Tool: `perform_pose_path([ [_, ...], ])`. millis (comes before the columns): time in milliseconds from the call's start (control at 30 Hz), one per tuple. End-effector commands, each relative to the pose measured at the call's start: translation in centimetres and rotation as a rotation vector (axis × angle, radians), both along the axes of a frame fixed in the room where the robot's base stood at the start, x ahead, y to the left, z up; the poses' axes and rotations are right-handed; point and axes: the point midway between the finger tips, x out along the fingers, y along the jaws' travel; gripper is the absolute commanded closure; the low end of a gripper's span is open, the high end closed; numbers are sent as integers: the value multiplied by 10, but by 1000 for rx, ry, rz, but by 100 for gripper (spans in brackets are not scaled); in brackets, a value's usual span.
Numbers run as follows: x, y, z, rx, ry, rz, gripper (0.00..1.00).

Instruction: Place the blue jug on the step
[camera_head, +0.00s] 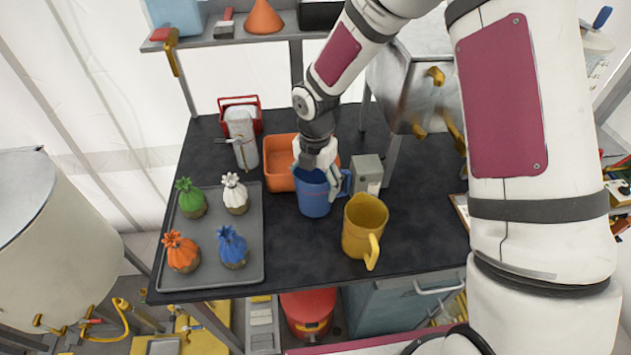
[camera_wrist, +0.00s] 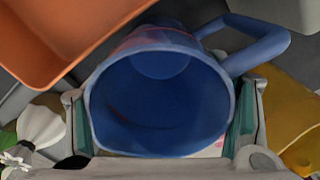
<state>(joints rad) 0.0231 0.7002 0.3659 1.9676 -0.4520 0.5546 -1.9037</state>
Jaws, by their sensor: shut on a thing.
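The blue jug (camera_head: 314,198) is near the middle of the dark table, upright, with its handle to the right. My gripper (camera_head: 318,170) reaches down from above and is shut on the jug. In the wrist view the jug's open mouth (camera_wrist: 160,100) fills the middle, with a finger on each side. I cannot tell whether its base touches the table. A small grey box (camera_head: 367,173) stands just right of the jug, near its handle. I cannot tell whether this is the step; no other step is clear in view.
A yellow jug (camera_head: 364,226) stands close at the front right. An orange bin (camera_head: 277,165) is right behind the blue jug. A grey tray (camera_head: 212,273) with several colored-topped pots lies left. A red caddy (camera_head: 240,118) stands at the back. The table's right front (camera_head: 425,245) is clear.

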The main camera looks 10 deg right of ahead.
Motion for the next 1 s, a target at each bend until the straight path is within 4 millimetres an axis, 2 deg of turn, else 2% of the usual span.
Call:
perform_pose_path([
  [333, 1, 0, -3, -1, -1, 0, 57],
  [367, 1, 0, -3, -1, -1, 0, 20],
  [400, 1, 0, -2, -1, -1, 0, 11],
  [433, 1, 0, -2, -1, -1, 0, 7],
  [800, 1, 0, 0, 0, -2, -1, 7],
  [1000, 3, -1, 21, 1, -6, -2, 7],
])
